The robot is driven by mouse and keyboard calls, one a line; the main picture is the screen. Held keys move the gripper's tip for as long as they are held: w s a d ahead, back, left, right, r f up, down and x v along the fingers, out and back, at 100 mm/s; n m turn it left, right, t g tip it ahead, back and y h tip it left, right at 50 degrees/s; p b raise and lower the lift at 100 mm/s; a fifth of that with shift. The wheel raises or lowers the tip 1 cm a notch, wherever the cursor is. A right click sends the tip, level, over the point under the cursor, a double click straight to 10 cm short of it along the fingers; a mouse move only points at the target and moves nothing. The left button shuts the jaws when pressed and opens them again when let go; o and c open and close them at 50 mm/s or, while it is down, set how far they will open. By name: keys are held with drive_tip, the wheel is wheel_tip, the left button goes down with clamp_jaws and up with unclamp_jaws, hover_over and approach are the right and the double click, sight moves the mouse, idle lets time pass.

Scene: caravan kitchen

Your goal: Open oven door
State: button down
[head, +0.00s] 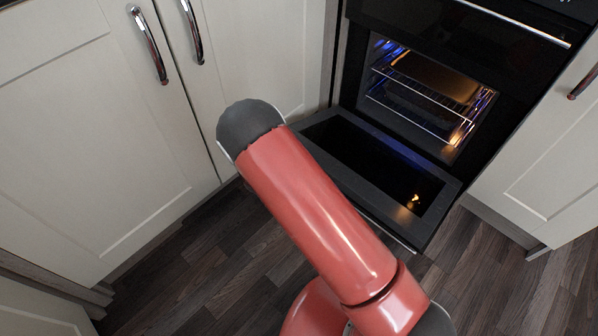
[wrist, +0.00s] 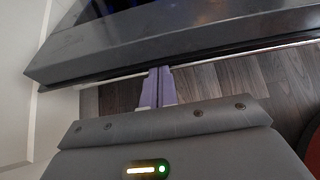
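The oven door (head: 437,222) is folded down to about level in the head view, and the lit oven cavity (head: 425,85) with its wire racks shows behind it. The door's thin silver handle (head: 397,239) runs along its outer edge, partly covered by my red arm. In the wrist view the dark door (wrist: 180,42) fills the top, with the handle (wrist: 234,58) below its edge. My gripper (wrist: 160,72) has its purple fingers side by side with no clear gap, tips at the handle line. Whether they touch the bar is unclear. The head view hides the gripper behind my arm.
White cabinets (head: 85,130) with chrome handles stand to the left of the oven, close to the door's side. Another cabinet (head: 550,165) stands to the right. The dark wood floor (head: 500,285) is clear in front and to the right.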

drive_tip(key=shift+w+d, duration=0.1)
wheel_tip(320, 180, down, 4)
drive_tip(key=b, duration=0.4)
drive_tip(key=p+v, duration=0.1)
drive_tip(key=v, duration=1)
drive_tip(key=shift+s+a+f, duration=0.3)
drive_tip(key=shift+s+f, duration=0.05)
